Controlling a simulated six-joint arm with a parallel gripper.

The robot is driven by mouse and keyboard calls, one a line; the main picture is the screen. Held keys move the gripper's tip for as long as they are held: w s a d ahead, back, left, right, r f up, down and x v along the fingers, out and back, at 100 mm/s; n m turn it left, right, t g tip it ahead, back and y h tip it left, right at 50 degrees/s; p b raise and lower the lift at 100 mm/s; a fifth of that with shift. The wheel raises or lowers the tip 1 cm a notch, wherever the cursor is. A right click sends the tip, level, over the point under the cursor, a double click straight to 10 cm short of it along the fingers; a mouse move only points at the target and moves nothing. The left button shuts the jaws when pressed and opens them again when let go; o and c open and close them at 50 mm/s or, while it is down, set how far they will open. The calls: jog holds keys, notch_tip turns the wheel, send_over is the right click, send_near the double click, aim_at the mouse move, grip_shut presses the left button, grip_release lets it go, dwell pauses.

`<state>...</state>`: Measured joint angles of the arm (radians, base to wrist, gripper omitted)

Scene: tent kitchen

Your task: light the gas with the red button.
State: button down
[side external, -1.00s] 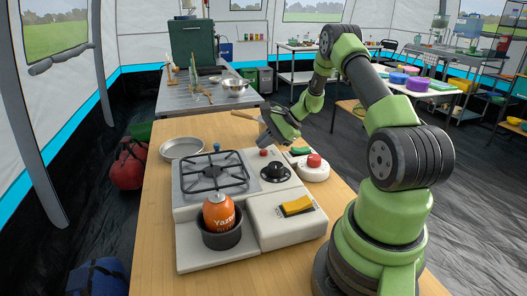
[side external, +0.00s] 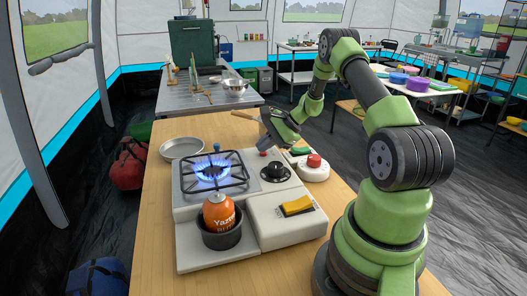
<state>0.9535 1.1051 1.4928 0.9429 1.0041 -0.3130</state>
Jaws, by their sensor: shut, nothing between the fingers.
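The gas stove (side external: 186,205) stands on the wooden table. A ring of blue flame (side external: 212,172) burns under its black pan grate (side external: 190,183). A small red button (side external: 263,153) sits at the stove's back edge, behind a black knob (side external: 275,173). My gripper (side external: 267,144) is shut and empty, pointing down just above the small red button. I cannot tell if the fingertips touch it. An orange gas canister (side external: 219,211) stands in a dark round holder (side external: 222,239) at the stove's front.
A white round device with a larger red button (side external: 314,160) sits right of the knob. A yellow and black switch (side external: 297,206) is on the stove's front right block. A metal pan (side external: 182,149) lies behind the stove at left. The table's left strip is clear.

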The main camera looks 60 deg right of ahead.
aim_at(264, 154)
dwell(0.3)
jog(key=shift+r, duration=0.95)
jog(key=shift+r, duration=2.5)
